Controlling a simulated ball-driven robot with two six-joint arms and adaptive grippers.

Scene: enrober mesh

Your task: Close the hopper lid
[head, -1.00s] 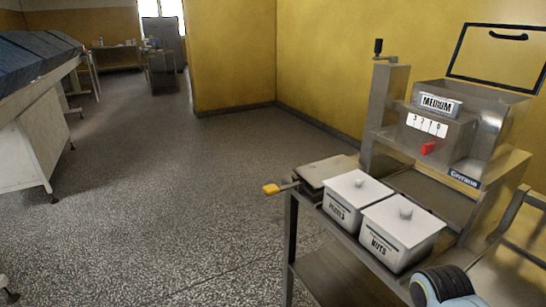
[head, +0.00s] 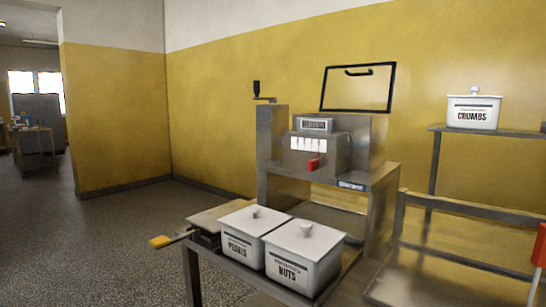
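The hopper lid (head: 358,64) is a clear panel with a black frame and a black handle. It stands open and raised, tilted up behind the hopper (head: 372,140) on top of the metal machine. Neither of my grippers is in view.
White lidded bins marked PEARLS (head: 240,240) and NUTS (head: 300,270) stand on the bench in front of the machine. A yellow-handled tool (head: 162,241) sticks out at the left. A CRUMBS bin (head: 473,112) stands on a shelf at right. Open floor lies left.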

